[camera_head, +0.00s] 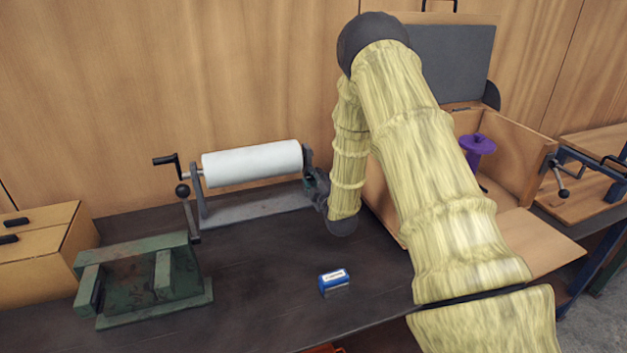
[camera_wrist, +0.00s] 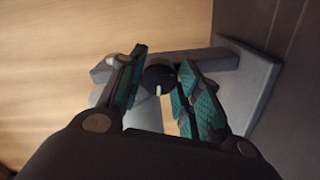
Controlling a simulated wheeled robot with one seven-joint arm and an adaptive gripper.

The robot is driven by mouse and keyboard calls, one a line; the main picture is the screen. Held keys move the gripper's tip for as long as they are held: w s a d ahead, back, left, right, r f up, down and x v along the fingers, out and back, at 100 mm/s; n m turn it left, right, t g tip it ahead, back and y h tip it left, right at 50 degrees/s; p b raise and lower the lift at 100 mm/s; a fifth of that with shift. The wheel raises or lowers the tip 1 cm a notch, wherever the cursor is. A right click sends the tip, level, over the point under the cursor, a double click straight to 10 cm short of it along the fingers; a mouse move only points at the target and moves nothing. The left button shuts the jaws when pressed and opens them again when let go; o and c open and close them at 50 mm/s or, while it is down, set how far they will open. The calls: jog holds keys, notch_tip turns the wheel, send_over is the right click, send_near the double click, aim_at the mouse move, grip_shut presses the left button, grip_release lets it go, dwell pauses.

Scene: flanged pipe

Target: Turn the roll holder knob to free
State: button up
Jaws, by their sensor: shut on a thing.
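The roll holder (camera_head: 250,213) stands on the dark bench against the wooden wall, with a white roll (camera_head: 252,163) across it. Its grey frame (camera_wrist: 248,88) also shows in the wrist view. My gripper (camera_head: 315,188) is at the right end of the holder, partly hidden by my arm in the head view. In the wrist view, my gripper (camera_wrist: 158,82) has its two green-padded fingers on either side of a round black knob (camera_wrist: 158,77) with a white mark. It is shut on that knob. The mark points toward the bottom of that picture.
A green vise (camera_head: 140,278) stands at the left front, beside a wooden drawer box (camera_head: 45,245). A small blue box (camera_head: 334,283) lies mid-bench. An open wooden chest (camera_head: 510,160) with a purple spool (camera_head: 477,148) stands right, behind my arm.

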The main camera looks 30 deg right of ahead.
jog(key=shift+f+m, duration=0.1)
jog(key=shift+m, duration=0.2)
jog(key=m+b, duration=0.2)
jog(key=shift+f+m, duration=0.1)
jog(key=shift+m, duration=0.2)
jog(key=shift+m+b, duration=1.15)
jog(key=shift+m, duration=0.95)
jog(key=o, duration=1)
jog(key=shift+o, duration=0.2)
jog(key=v, duration=1.2)
